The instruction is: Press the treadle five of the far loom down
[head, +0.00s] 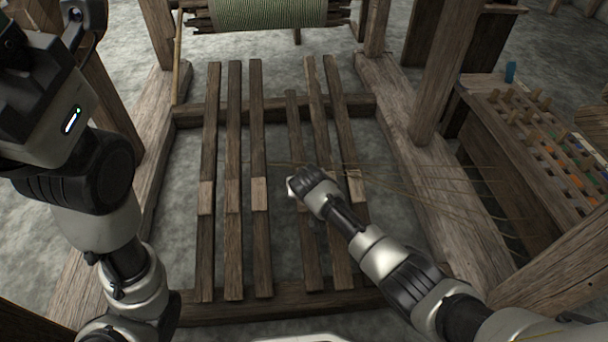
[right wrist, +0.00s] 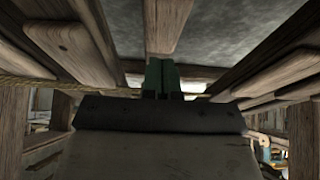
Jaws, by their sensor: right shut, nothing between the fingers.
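The far loom's treadles are long wooden bars side by side in the head view, in a left group and a right group. Counted from the left, treadle five (head: 316,110) is the middle bar of the right group. The bar left of it (head: 294,120) has its far end lower than the others. My right gripper (head: 293,187) is over this right group, partly hiding these bars. In the right wrist view its green fingers (right wrist: 162,78) are shut and empty, in front of a wooden bar (right wrist: 166,25); contact is unclear. My left arm is raised at the left, its fingers not visible.
A crossbeam (head: 275,108) lies under the treadles, and side beams (head: 400,130) flank them. Thin cords (head: 420,185) run right of my right gripper. A wooden rack with pegs (head: 520,130) stands at the right. A cloth roll (head: 270,12) is at the top.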

